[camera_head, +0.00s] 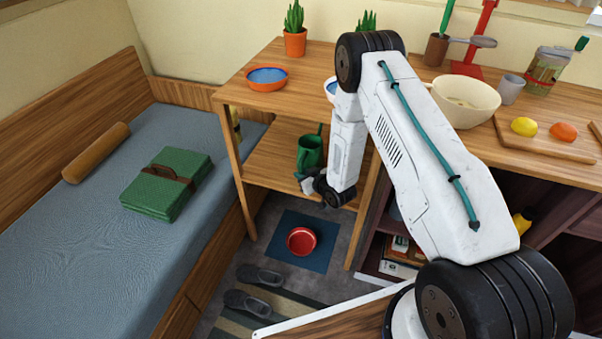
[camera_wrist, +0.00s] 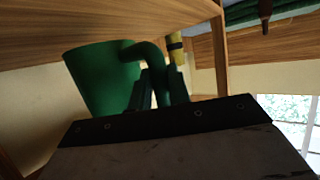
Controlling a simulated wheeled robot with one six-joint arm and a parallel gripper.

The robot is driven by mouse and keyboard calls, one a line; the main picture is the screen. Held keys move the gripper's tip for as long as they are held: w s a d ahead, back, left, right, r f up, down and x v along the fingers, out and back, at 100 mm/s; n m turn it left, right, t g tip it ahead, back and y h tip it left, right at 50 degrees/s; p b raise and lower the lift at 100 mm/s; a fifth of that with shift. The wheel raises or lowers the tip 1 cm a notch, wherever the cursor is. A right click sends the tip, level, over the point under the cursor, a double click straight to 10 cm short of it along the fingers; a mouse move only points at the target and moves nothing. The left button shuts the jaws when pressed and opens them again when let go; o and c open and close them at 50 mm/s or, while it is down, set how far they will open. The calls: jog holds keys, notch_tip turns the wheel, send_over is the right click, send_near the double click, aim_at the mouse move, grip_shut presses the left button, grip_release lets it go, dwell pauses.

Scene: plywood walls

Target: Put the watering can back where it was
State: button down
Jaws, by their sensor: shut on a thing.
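The green watering can (camera_head: 309,152) is at the lower wooden shelf (camera_head: 268,160) of the table, under the tabletop. My gripper (camera_head: 308,183) is at the can's near side, low in the shelf space. In the wrist view the can (camera_wrist: 100,80) shows large at left, its curved handle (camera_wrist: 152,55) reaching between my fingers (camera_wrist: 160,92). My gripper is shut on that handle. The can's wide end is close to the wooden surface; I cannot tell whether it touches.
A yellow bottle-like thing (camera_head: 236,124) stands at the shelf's left end. Table legs (camera_head: 240,185) flank the shelf opening. The tabletop holds an orange bowl (camera_head: 267,78), a cream bowl (camera_head: 464,100) and potted plants. A red bowl (camera_head: 301,240) sits on a floor mat below.

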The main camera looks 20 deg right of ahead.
jog(key=w, duration=0.3)
jog(key=shift+w+d+f, duration=0.1)
jog(key=shift+d, duration=0.1)
jog(key=shift+w+d+f, duration=0.1)
jog(key=shift+w+f, duration=0.4)
jog(key=shift+f, duration=1.15)
jog(key=c, duration=1.3)
grip_release()
jog(key=shift+f, duration=0.2)
jog(key=v, duration=0.7)
jog(key=shift+s+r, duration=0.25)
jog(key=shift+s, duration=0.1)
